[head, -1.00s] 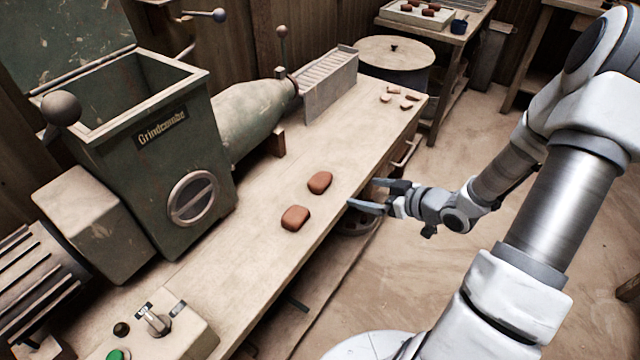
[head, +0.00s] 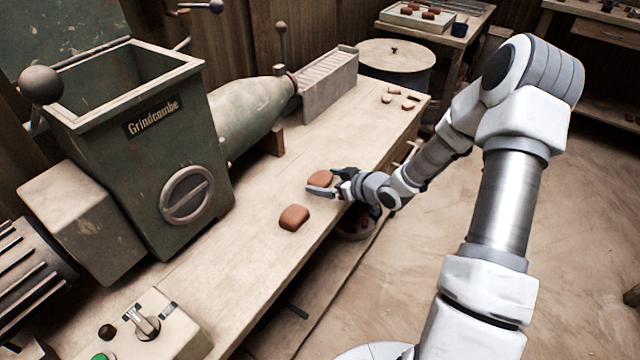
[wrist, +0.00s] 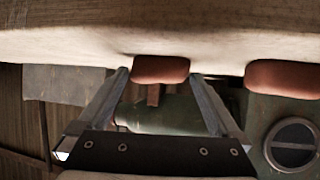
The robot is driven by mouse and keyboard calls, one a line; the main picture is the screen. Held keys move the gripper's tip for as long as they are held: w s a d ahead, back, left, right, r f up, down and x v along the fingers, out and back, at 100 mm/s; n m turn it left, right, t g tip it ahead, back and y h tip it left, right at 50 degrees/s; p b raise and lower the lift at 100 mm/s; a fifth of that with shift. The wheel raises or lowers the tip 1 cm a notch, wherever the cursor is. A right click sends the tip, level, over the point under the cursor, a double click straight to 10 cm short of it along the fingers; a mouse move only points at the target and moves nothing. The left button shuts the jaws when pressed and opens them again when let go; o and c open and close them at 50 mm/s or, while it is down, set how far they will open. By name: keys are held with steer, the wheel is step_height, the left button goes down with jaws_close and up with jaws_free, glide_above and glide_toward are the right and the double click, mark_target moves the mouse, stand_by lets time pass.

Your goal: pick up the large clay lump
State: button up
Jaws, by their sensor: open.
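Two reddish-brown clay lumps lie on the bench. The farther lump (head: 320,178) is partly hidden by my gripper (head: 327,183); the nearer lump (head: 294,217) is in full view. They look close in size, and I cannot tell surely which is the large one. In the wrist view, which is upside down, my gripper (wrist: 160,76) is open. The farther lump (wrist: 160,69) shows between and just beyond its fingertips, and contact is not clear. The nearer lump (wrist: 284,78) sits to the right, outside the fingers, cut by the frame edge.
The green Grindcombe machine (head: 150,165) stands along the bench's left side. A control box (head: 160,330) is at the near end of the bench (head: 250,260). Several small clay pieces (head: 405,98) lie at its far end. Bare bench top surrounds the two lumps.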

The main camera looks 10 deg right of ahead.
steer(key=shift+w+a+f, duration=0.3)
steer(key=shift+w, duration=0.1)
steer(key=shift+r, duration=0.1)
steer(key=c, duration=1.3)
steer(key=shift+r, duration=0.1)
